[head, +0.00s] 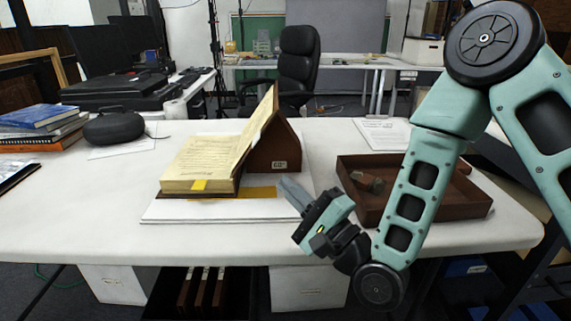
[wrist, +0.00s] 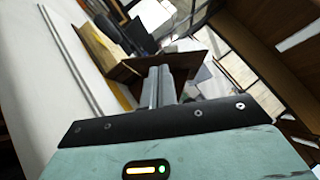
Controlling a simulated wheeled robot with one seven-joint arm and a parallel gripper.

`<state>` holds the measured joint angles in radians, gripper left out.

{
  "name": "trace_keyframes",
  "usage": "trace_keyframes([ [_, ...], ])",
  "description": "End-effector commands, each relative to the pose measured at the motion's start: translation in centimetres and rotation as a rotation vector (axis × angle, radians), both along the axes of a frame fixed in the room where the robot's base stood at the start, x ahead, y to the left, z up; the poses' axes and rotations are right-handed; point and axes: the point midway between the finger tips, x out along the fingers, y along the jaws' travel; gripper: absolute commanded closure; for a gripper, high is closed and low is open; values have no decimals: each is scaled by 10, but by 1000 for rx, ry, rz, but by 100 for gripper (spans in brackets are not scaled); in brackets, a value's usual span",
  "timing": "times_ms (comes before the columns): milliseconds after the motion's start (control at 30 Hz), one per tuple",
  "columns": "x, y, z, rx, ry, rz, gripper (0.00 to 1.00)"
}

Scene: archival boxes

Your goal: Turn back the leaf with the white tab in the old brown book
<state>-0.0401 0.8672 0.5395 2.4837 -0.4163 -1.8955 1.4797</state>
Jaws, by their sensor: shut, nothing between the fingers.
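The old brown book (head: 203,160) lies open on a white board on the table, with a thick block of yellowed pages on its left side. A raised leaf or page section (head: 258,125) slopes up to the right against a brown upright part (head: 275,152) with a small white label. I cannot make out a white tab for certain. My gripper (head: 290,190) is shut and empty, to the right of the book's front and apart from it. The wrist view shows its fingers (wrist: 160,86) together, pointing toward the brown part (wrist: 182,66).
A brown wooden tray (head: 415,208) with a small brown object (head: 368,181) inside stands right of the book, partly behind my arm. The white board (head: 220,214) has bare room in front. Stacked books (head: 40,125) and a dark case (head: 113,127) are at far left.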

Motion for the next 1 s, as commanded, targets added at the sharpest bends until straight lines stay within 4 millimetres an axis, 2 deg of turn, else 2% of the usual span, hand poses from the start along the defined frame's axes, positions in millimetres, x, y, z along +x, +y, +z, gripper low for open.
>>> trace_keyframes([
  [33,1,-6,-5,52,4,-7,100],
  [100,1,-10,-4,100,3,-11,100],
  [233,5,-10,1,131,1,-13,100],
  [700,59,32,33,127,-3,-13,100],
  [1000,73,42,40,126,1,-15,100],
])
